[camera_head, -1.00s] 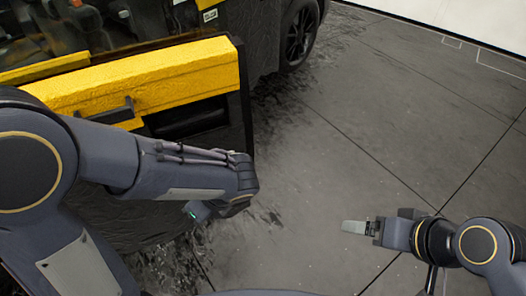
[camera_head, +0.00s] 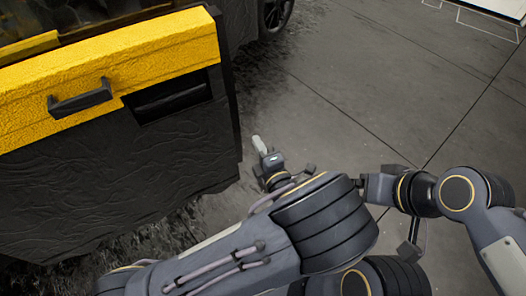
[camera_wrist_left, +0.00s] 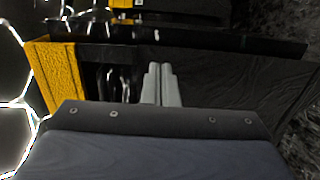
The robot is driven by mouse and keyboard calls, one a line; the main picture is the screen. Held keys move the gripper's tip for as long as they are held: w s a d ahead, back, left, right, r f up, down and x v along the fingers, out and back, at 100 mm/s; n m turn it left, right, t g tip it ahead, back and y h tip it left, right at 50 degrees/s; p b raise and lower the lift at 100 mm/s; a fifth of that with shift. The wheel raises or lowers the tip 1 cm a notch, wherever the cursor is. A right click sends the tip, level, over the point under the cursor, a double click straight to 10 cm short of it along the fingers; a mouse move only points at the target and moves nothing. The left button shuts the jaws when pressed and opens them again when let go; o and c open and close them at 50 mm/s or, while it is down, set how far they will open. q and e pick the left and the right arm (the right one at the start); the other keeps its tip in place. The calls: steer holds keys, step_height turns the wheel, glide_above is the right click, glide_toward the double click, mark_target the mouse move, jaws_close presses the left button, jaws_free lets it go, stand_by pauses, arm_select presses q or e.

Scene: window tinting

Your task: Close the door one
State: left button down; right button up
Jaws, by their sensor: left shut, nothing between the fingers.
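Door one (camera_head: 110,185) is the large black panel with a yellow band and a dark handle (camera_head: 80,98), at the left of the head view. It stands out from the vehicle body at its right end. My left gripper (camera_head: 260,145) is shut and empty, just right of the door's right edge in the picture; I cannot tell whether it touches. In the left wrist view its fingers (camera_wrist_left: 162,84) are together, with the door's yellow part (camera_wrist_left: 55,80) to their left and a dark panel behind. My right gripper's body (camera_head: 378,187) shows, but its fingers are hidden behind my left arm.
The vehicle's wheel (camera_head: 275,14) and dark body (camera_head: 235,22) are at the top, beyond the door. The grey floor (camera_head: 340,75) to the right of the door is clear. A white surface (camera_head: 505,14) lies at the top right.

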arm_select(q)
steer(key=x, duration=0.8)
steer(key=shift+w+b, duration=0.25)
steer(key=shift+b, duration=0.15)
steer(key=shift+a, duration=0.2)
